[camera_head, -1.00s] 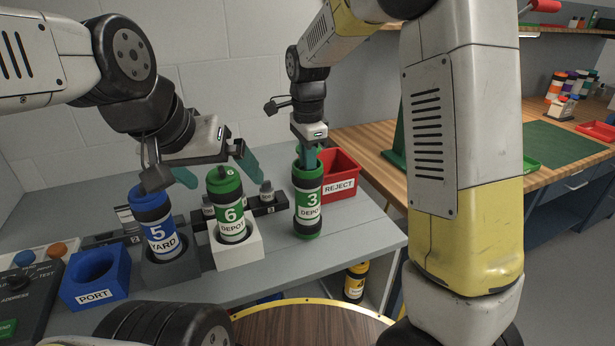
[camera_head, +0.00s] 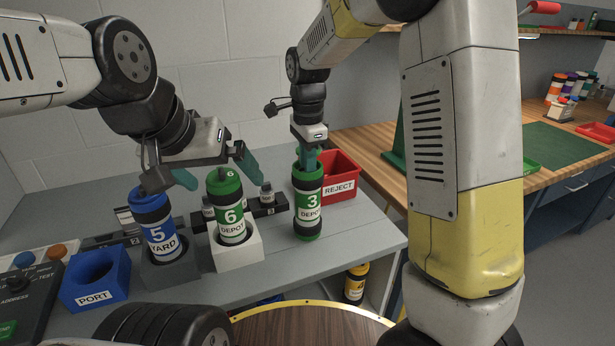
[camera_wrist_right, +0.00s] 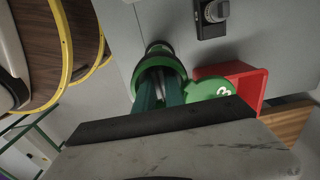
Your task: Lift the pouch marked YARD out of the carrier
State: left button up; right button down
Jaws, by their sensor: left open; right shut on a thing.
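The carrier marked 3 DEPOT (camera_head: 308,203) is a clear tube with green ends, standing upright on the grey bench. Its open green lid (camera_wrist_right: 211,91) shows beside the mouth in the right wrist view. My right gripper (camera_wrist_right: 160,92) has its green fingers down inside the carrier's mouth, shut on a pale thing there, which looks like the pouch. The carrier wall and fingers hide most of it, and no YARD lettering shows on it.
A blue-topped carrier marked 5 YARD (camera_head: 157,224) and a green one marked 6 DEPOT (camera_head: 230,205) stand in holders at the left. A blue PORT holder (camera_head: 95,297) is empty. The red REJECT bin (camera_head: 340,188) is close behind the carrier.

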notch_tip(320, 180, up, 18)
dwell(0.8)
jog(key=shift+r, duration=0.1)
notch_tip(320, 180, up, 13)
jog(key=shift+f, duration=0.2)
dwell(1.1)
